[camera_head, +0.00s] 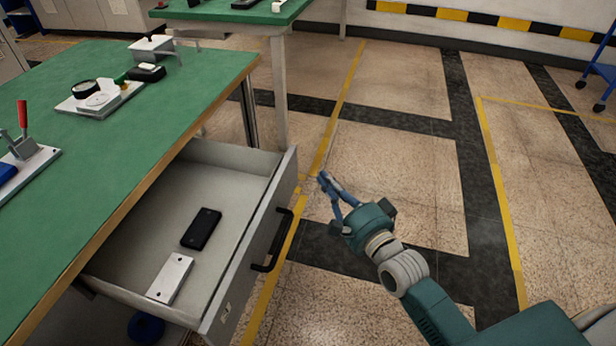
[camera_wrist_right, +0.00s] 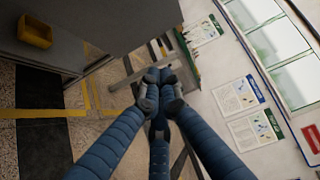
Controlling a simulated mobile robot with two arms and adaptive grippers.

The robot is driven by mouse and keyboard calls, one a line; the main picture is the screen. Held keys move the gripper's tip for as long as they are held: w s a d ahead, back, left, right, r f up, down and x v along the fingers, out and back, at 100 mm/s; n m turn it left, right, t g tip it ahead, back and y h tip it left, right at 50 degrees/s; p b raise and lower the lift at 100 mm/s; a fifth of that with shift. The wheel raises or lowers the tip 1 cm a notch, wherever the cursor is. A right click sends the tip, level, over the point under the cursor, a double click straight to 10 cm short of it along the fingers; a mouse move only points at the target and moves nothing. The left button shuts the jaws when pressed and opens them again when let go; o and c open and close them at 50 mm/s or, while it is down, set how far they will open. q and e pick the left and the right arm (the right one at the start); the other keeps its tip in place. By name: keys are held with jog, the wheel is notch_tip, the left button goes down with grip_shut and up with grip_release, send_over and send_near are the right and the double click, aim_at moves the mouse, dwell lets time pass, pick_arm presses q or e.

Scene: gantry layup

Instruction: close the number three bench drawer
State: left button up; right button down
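The bench drawer (camera_head: 233,160) is pulled out from under the green-topped bench (camera_head: 150,75). Its grey front (camera_head: 240,268) carries a black bar handle (camera_head: 275,240). A small label (camera_head: 226,311) sits low on the front, too small to read. Inside lie a black box-like item (camera_head: 201,229) and a pale metal block (camera_head: 170,279). My right gripper (camera_head: 324,181) is to the right of the drawer front, apart from the handle. In the right wrist view its blue fingers (camera_wrist_right: 158,85) meet at the tips with nothing visible between them. My left gripper is not in view.
Tools and fixtures, including a red-handled clamp (camera_head: 22,130), stand on the bench top. A second green table (camera_head: 232,12) stands behind. A blue cart (camera_head: 603,65) is at the far right. The tiled floor right of the drawer is clear apart from my arm.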

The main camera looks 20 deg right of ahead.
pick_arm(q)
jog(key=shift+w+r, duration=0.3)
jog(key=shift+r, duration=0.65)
pick_arm(e)
jog(key=shift+w+a, duration=1.8)
jog(key=shift+a, duration=0.05)
